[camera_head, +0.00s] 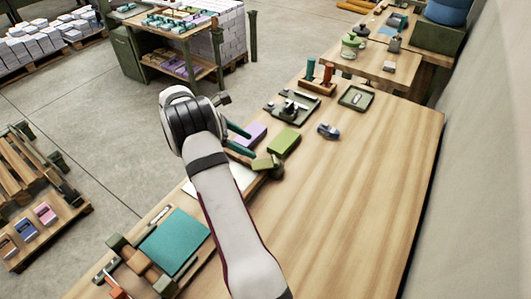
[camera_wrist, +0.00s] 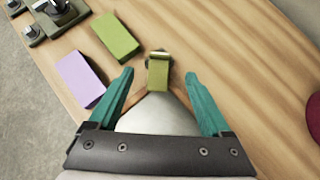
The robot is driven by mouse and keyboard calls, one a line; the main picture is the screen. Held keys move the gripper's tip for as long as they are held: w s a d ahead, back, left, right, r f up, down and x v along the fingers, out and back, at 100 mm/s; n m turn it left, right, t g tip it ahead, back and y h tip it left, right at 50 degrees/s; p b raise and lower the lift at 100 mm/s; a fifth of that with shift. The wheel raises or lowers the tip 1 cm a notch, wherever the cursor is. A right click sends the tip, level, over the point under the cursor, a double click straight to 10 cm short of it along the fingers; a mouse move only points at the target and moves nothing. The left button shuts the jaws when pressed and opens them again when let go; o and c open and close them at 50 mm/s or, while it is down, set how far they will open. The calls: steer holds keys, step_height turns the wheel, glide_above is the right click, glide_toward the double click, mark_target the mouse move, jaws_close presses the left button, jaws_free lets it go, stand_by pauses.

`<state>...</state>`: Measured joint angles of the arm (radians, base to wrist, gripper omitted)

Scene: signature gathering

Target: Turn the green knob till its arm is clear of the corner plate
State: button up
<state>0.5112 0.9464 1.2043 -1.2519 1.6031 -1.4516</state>
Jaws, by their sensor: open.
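The green knob (camera_wrist: 158,75) shows between my finger tips in the wrist view, an olive block with a paler band at its far end. In the head view the green knob (camera_head: 263,163) is beside my lower finger. It lies over the corner of a white sheet or stack (camera_wrist: 158,118) with a wooden edge. I cannot make out the knob's arm and the corner plate separately. My gripper (camera_wrist: 159,74) is open, its teal fingers on either side of the knob with gaps. In the head view my gripper (camera_head: 241,141) partly covers the white sheet (camera_head: 192,186).
A purple block (camera_wrist: 81,78) and a green block (camera_wrist: 115,36) lie left of my fingers. A small blue-grey object (camera_head: 328,131) and a dark tray (camera_head: 292,106) stand farther back. A teal pad (camera_head: 174,242) lies nearer.

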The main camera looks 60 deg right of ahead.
mark_target(274, 159)
steer(key=x, duration=1)
steer(key=shift+s+d+f, duration=0.1)
steer(key=shift+s+f, duration=0.05)
steer(key=shift+f, duration=0.1)
jaws_close()
